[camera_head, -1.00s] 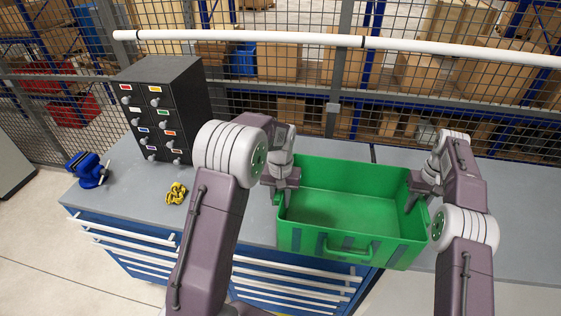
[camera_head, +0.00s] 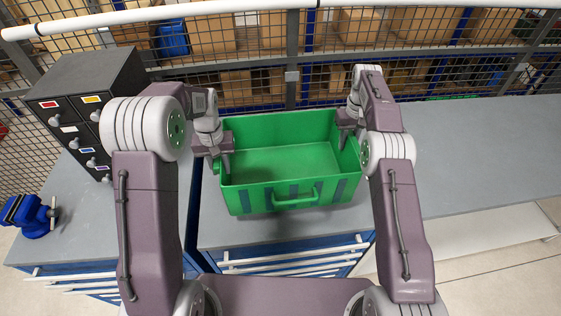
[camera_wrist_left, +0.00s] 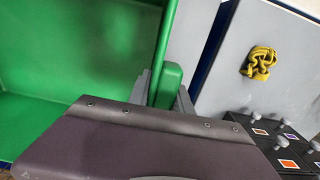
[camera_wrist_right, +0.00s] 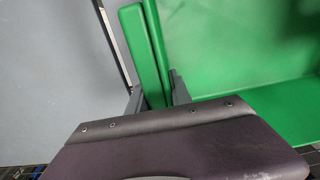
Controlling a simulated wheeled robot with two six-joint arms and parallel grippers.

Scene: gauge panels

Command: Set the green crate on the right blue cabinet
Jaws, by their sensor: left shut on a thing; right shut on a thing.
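The green crate (camera_head: 285,165) is empty and held level between my two arms, in front of and over the right blue cabinet (camera_head: 290,262) in the head view. My left gripper (camera_head: 222,158) is shut on the crate's left side; the left wrist view shows its fingers around a green handle (camera_wrist_left: 165,86). My right gripper (camera_head: 350,130) is shut on the right side; the right wrist view shows its fingers around the green handle (camera_wrist_right: 150,85). The crate hides part of the grey cabinet top (camera_head: 225,225). I cannot tell whether its base touches that top.
A black drawer unit (camera_head: 85,105) and a blue vise (camera_head: 32,214) stand on the left cabinet. A yellow chain-like item (camera_wrist_left: 260,62) lies there too. A grey bench (camera_head: 490,160) extends right. A mesh fence with a white rail (camera_head: 400,4) runs behind.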

